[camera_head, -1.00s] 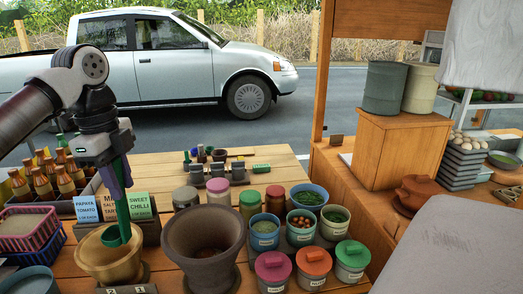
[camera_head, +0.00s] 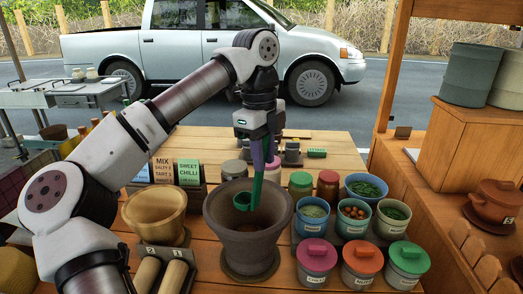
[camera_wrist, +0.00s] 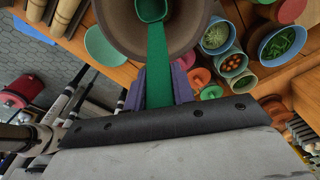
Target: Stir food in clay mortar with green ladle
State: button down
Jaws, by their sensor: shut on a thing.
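My gripper (camera_head: 257,168) is shut on the handle of the green ladle (camera_head: 257,188). In the head view the ladle hangs down into the opening of the dark clay mortar (camera_head: 248,238), with its bowl near the rim on the left. The wrist view shows the ladle's green handle (camera_wrist: 159,75) between my fingers (camera_wrist: 160,84), and its bowl over the mortar's mouth (camera_wrist: 190,35). The mortar stands upright on the wooden table. The food inside it cannot be made out.
A yellow-brown wooden mortar (camera_head: 156,214) stands left of the clay mortar, with pestles (camera_head: 160,273) in front. Bowls of ingredients (camera_head: 352,218) and lidded pots (camera_head: 362,262) crowd the right. Label signs (camera_head: 188,172) stand behind. The far tabletop is partly clear.

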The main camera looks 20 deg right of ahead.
notch_tip(320, 180, down, 12)
jog(key=b, duration=0.7)
jog(key=shift+d, duration=0.1)
dwell(0.5)
